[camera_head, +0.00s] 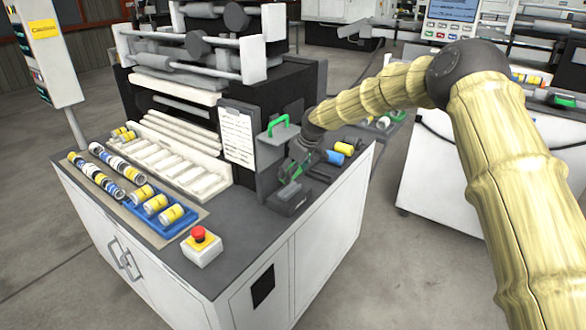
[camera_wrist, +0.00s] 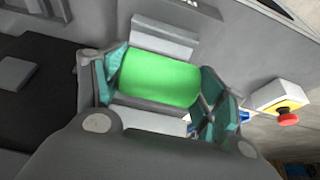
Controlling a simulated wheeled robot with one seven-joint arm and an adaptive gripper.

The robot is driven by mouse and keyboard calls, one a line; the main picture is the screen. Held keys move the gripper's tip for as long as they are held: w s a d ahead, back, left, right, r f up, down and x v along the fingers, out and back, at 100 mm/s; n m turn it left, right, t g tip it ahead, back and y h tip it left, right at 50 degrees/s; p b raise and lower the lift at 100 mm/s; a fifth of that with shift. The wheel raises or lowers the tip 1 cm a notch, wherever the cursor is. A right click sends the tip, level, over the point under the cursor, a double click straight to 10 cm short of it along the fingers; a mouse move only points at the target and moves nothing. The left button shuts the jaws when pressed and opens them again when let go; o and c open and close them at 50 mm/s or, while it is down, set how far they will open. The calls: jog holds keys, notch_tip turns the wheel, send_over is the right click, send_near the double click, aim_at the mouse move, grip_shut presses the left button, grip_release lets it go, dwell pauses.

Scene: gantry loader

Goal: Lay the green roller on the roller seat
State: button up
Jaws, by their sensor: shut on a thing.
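The green roller (camera_wrist: 160,80) lies between the teal-padded fingers of my gripper (camera_wrist: 164,82) in the wrist view, with a finger at each end. My gripper is shut on it. In the head view my gripper (camera_head: 291,171) is over the right part of the cabinet top, just above a dark grey block (camera_head: 288,199) that looks like the roller seat. In the wrist view, grey seat-like parts (camera_wrist: 163,38) show beyond and below the roller. Whether the roller touches the seat cannot be told, as the fingers hide its underside.
A clipboard (camera_head: 238,136) and a green handle (camera_head: 279,125) stand close behind my gripper. Blue (camera_head: 335,157) and yellow (camera_head: 344,148) rollers lie to its right. A red stop button (camera_head: 199,236) and a blue tray (camera_head: 136,213) of rollers are at left.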

jog(key=shift+w+a+f+b, duration=0.2)
jog(key=shift+b, duration=0.2)
jog(key=x, duration=0.1)
jog(key=b+x, duration=0.1)
jog(key=x, duration=0.1)
jog(key=shift+s+d+f, duration=0.15)
jog(key=shift+d+f, duration=0.05)
jog(key=shift+f, duration=0.05)
jog(key=shift+s+d+f, duration=0.2)
jog(key=shift+d+f, duration=0.2)
jog(key=shift+f, duration=0.05)
jog(key=shift+w+a+f, duration=0.1)
jog(key=shift+a+f, duration=0.05)
jog(key=shift+a, duration=0.05)
jog(key=o, duration=1.2)
jog(key=shift+d, duration=0.1)
